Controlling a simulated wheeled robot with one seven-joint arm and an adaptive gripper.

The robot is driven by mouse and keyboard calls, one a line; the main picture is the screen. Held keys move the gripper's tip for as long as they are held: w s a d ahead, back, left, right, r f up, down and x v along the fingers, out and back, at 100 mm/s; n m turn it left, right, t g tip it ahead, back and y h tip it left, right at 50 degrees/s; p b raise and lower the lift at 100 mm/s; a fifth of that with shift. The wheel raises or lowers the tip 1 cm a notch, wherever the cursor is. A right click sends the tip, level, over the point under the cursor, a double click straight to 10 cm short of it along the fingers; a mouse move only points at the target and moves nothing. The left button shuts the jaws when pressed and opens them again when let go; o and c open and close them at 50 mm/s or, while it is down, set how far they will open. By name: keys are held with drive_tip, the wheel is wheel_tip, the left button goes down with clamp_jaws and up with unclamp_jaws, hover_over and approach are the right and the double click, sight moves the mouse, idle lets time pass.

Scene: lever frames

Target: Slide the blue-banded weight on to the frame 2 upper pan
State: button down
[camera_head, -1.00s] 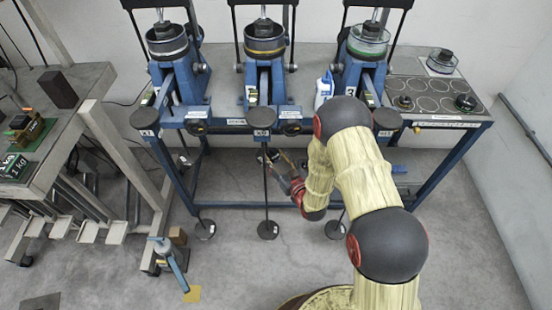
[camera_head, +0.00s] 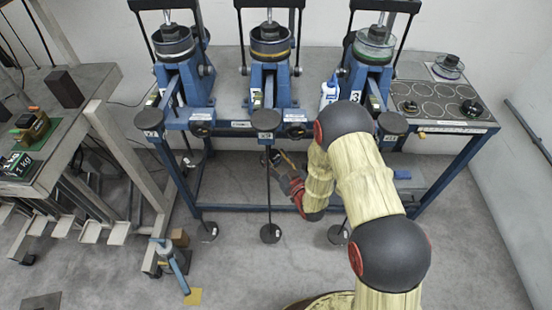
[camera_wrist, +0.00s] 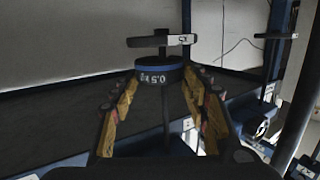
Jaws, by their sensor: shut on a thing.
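The blue-banded weight (camera_wrist: 158,76), marked 0.5 kg, is between the fingers of my gripper (camera_wrist: 160,90) in the wrist view. My gripper is shut on it. A thin dark rod passes by the weight; the slot is hidden. The weight is too small to make out there.
The blue bench (camera_head: 225,128) stands behind. A mat (camera_head: 435,101) with a few weights lies at its right. Open floor is in front.

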drive_tip(key=shift+w+a+b, duration=0.3)
drive_tip(key=shift+w+a, duration=0.3)
drive_tip(key=shift+w, duration=0.05)
idle(0.6)
drive_tip(key=shift+f+b, duration=0.65)
idle(0.7)
drive_tip(key=c, duration=1.3)
unclamp_jaws()
drive_tip(key=o, duration=0.4)
drive_tip(key=shift+s+f, duration=0.1)
drive_tip(key=shift+v, duration=1.35)
drive_tip(key=shift+p+v, duration=0.35)
drive_tip(key=shift+v, duration=1.8)
